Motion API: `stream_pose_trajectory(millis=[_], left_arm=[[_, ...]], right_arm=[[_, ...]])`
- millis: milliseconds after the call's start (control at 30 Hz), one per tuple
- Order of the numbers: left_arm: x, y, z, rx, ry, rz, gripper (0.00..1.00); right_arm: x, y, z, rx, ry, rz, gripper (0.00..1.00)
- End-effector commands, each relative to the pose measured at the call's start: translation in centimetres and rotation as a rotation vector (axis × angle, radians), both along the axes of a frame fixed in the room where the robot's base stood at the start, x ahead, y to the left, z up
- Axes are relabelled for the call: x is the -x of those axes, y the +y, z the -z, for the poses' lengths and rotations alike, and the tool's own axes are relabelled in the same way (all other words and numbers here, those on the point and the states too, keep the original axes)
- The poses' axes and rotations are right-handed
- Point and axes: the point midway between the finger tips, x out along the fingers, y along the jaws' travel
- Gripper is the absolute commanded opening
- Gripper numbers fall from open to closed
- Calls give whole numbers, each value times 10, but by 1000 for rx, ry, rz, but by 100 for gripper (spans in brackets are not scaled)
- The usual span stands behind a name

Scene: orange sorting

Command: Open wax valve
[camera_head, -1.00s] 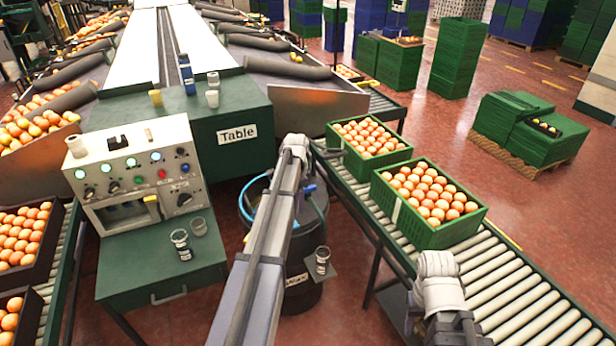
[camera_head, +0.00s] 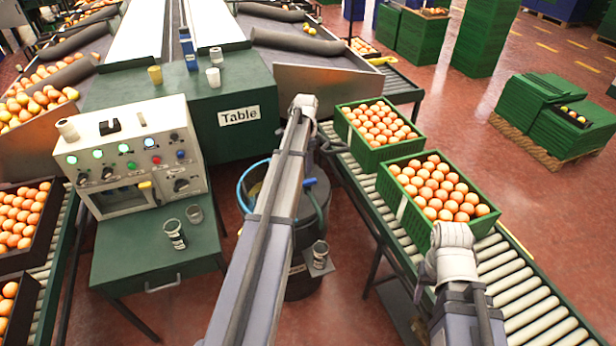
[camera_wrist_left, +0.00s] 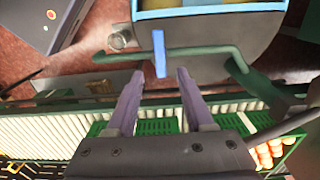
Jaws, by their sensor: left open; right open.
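The wax barrel (camera_head: 290,278) is a dark drum with a blue rim, below the table sign. A blue valve lever (camera_head: 316,202) shows at its right side. In the head view the left arm hides part of the barrel. My right arm's wrist shows over the roller conveyor at the lower right; its fingers are not clearly visible.
Two green crates (camera_head: 440,234) of oranges sit on the roller conveyor (camera_head: 535,300) to the right. A control box (camera_head: 118,160) on a green stand is at left, with two cups before it. A green table (camera_head: 190,112) stands behind.

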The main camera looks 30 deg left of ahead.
Motion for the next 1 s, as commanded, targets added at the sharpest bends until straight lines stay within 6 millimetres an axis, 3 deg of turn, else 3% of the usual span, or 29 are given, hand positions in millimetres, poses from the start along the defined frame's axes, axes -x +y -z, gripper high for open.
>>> stream_pose_trajectory(millis=[267,700,1000], left_arm=[[0,0,16,0,0,0,52],[0,0,71,0,0,0,52],[0,0,78,0,0,0,52]], right_arm=[[0,0,16,0,0,0,50],[0,0,71,0,0,0,50],[0,0,78,0,0,0,50]])
